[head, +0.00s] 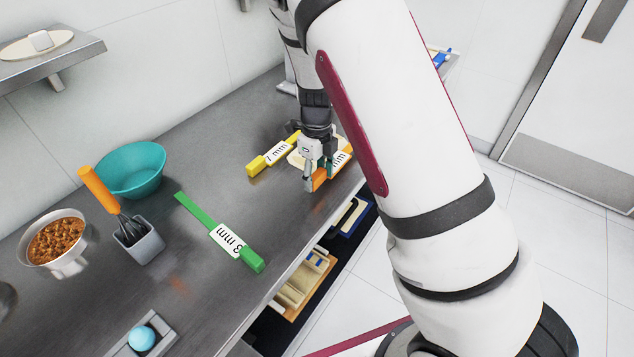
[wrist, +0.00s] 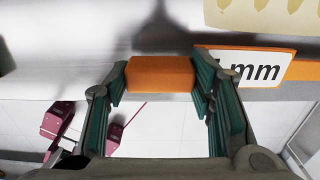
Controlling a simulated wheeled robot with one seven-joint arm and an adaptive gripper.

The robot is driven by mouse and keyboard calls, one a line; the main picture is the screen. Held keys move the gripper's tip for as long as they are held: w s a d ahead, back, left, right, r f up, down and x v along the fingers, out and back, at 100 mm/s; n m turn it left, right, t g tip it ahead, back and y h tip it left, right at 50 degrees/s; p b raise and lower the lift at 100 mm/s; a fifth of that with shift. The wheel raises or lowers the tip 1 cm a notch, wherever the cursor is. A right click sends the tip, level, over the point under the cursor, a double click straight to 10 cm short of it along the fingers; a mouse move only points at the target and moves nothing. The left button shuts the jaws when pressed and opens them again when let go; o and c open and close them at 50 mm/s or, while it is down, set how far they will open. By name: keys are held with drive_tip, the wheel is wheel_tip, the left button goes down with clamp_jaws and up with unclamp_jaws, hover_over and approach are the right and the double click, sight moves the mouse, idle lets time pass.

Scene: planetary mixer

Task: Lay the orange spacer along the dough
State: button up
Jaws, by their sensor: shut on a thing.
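The orange spacer (head: 320,181) is near the front edge of the steel worktop, at the near side of the pale dough (head: 297,160). My gripper (head: 309,182) is shut on the spacer's near end. In the wrist view both finger pads of my gripper (wrist: 160,82) press the sides of the orange end block (wrist: 160,72). The spacer's white label, reading "mm" with its digit partly hidden, extends right, below the dough (wrist: 265,15) in that view. A small gap shows between spacer and dough. I cannot tell whether the spacer touches the worktop. My gripper hides part of the dough.
A yellow spacer (head: 258,165) lies along the dough's far side. A green spacer (head: 232,243) lies nearer, left of my gripper. A teal bowl (head: 131,172), a grey cup (head: 140,243) with a whisk and a pot (head: 68,260) stand left. The worktop's front edge drops off close by.

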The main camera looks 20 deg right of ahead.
drive_tip(key=shift+f, duration=1.7)
drive_tip(key=o, duration=1.2)
